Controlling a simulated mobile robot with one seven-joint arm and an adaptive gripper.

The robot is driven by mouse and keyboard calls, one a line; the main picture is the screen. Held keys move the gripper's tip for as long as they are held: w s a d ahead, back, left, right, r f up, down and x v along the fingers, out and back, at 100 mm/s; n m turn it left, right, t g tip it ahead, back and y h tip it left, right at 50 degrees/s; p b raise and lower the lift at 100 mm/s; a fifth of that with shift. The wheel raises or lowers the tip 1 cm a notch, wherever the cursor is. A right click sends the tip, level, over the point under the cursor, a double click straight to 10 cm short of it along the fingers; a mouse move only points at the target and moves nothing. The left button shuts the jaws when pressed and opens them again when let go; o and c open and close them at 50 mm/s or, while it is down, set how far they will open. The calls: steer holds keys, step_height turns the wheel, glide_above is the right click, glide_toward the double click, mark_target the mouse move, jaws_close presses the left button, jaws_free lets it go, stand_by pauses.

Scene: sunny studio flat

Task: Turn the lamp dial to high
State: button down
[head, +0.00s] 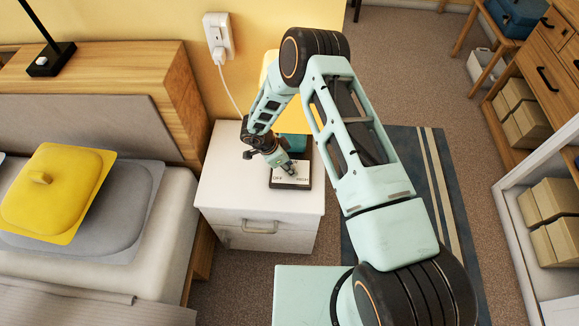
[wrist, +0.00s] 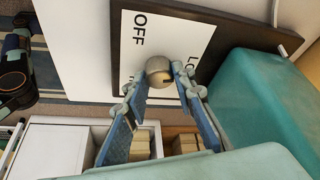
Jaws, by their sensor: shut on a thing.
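The lamp dial is a round metallic knob (wrist: 159,70) on a white label panel (wrist: 185,35) with a dark border. In the wrist view, OFF is printed beside the knob and a label starting with "LO" is partly cut off behind a finger. My gripper (wrist: 157,87) is shut on the knob, one blue finger on each side. The knob's pointing mark is not clear. In the head view, my gripper (head: 290,170) reaches down onto the white panel (head: 286,181), hiding the knob. A teal block (head: 294,144), probably the lamp's body, stands behind it.
The panel sits on a white nightstand (head: 230,190) with a drawer. A bed with yellow (head: 57,192) and grey cushions is at the left. A white plug (head: 217,38) and cable are on the yellow wall behind. Shelves with boxes (head: 555,215) stand right.

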steer(key=c, duration=1.6)
jaws_free()
steer(key=v, duration=1.2)
steer(key=shift+s, duration=0.1)
